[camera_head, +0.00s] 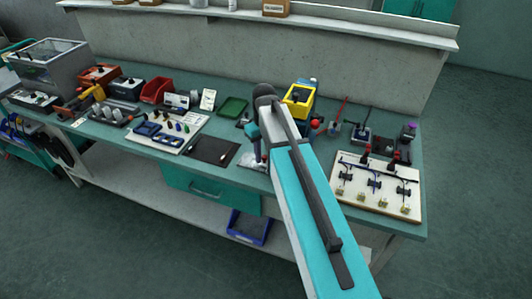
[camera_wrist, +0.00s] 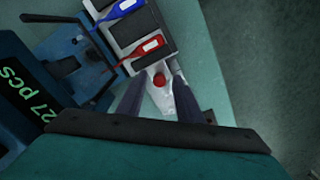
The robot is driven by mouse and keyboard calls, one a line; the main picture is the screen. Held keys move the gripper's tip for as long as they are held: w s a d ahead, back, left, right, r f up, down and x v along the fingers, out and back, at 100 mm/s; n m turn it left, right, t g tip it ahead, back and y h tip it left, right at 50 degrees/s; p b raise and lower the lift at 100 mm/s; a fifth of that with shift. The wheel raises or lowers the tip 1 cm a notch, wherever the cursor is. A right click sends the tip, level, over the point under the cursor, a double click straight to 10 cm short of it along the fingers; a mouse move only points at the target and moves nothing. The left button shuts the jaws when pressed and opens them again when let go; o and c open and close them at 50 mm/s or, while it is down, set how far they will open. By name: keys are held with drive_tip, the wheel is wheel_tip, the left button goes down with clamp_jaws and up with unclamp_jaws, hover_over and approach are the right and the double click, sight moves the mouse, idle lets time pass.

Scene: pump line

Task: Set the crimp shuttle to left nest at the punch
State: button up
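In the wrist view, a pale slide with dark rectangular pockets (camera_wrist: 128,32), apparently the crimp shuttle, lies ahead of my gripper (camera_wrist: 158,92). A red round knob (camera_wrist: 159,80) sits on its pale near end. The two dark fingers stand apart, one on each side of the knob, with no clear contact. A blue pointed piece (camera_wrist: 118,12) and a red one (camera_wrist: 143,47) lie across the slide. A dark blue machine body (camera_wrist: 25,85) reading "27 pcs" is at the left. In the head view my arm hides the gripper and the shuttle.
A yellow-framed device (camera_head: 298,99) stands behind my arm. A white board with fittings (camera_head: 377,187) lies to the right. A dark mat (camera_head: 214,149), a green tray (camera_head: 233,107) and a red bin (camera_head: 156,90) are to the left. A shelf (camera_head: 300,22) runs along the back.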

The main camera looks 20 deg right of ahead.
drive_tip(key=shift+r, duration=0.1)
idle(0.3)
drive_tip(key=shift+r, duration=0.4)
wheel_tip(320, 180, up, 13)
drive_tip(key=b, duration=0.2)
idle(0.4)
drive_tip(key=shift+a+f, duration=0.1)
drive_tip(key=shift+f, duration=0.05)
